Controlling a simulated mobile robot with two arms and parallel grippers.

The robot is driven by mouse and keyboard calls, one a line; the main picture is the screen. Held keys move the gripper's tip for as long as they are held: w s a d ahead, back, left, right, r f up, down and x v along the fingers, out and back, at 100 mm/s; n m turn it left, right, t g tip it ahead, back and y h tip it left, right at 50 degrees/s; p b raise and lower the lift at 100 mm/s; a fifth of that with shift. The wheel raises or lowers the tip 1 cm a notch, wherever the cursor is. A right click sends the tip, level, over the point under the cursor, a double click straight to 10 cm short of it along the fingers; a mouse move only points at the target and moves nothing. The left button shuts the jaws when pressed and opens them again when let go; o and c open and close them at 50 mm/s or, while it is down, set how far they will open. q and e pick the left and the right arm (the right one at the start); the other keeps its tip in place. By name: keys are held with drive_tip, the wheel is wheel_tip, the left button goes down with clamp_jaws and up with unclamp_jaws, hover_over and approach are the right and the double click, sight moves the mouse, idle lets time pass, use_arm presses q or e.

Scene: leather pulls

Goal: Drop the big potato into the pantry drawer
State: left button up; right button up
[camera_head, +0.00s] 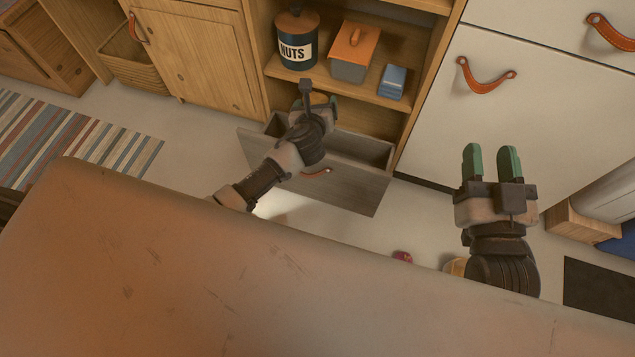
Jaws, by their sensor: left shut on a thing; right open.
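The pantry drawer (345,187) is pulled open under the shelves, with a grey front and a leather pull. My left gripper (320,98) is over the drawer's opening, pointing toward the shelves. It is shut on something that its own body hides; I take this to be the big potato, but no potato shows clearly. My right gripper (490,163) is open and empty, its green fingers apart in front of the white cabinet. My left gripper and wrist hide part of the drawer's inside.
The shelf above holds a NUTS canister (297,40), an orange-lidded box (354,52) and a blue box (392,82). A brown tabletop (250,280) fills the foreground. A small red thing (402,257) shows beyond its edge. A white cabinet (520,90) stands at right.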

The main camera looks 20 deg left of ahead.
use_arm(q)
drive_tip(key=shift+f+b, duration=0.4)
use_arm(e)
drive_tip(key=shift+s+a+r+t+y, duration=0.1)
drive_tip(key=shift+s+r+t+y, duration=0.15)
drive_tip(key=shift+r+t, duration=0.5)
drive_tip(key=shift+s+a+r+t+y, duration=0.15)
drive_tip(key=shift+r+t+y, duration=0.2)
drive_tip(key=shift+r+t, duration=0.4)
drive_tip(key=shift+d+r, duration=0.1)
use_arm(q)
drive_tip(key=o, duration=0.9)
drive_tip(key=shift+s, duration=0.2)
drive_tip(key=shift+p+v, duration=2.2)
drive_tip(key=shift+v, duration=3.05)
use_arm(e)
drive_tip(key=s+d+f+g+h, duration=0.1)
drive_tip(key=f+g+h, duration=0.1)
drive_tip(key=f+g, duration=0.3)
drive_tip(key=s+d+f+g+h, duration=0.2)
drive_tip(key=f+g, duration=0.4)
drive_tip(key=f, duration=0.1)
drive_tip(key=shift+f+g, duration=0.15)
drive_tip(key=shift+g, duration=0.15)
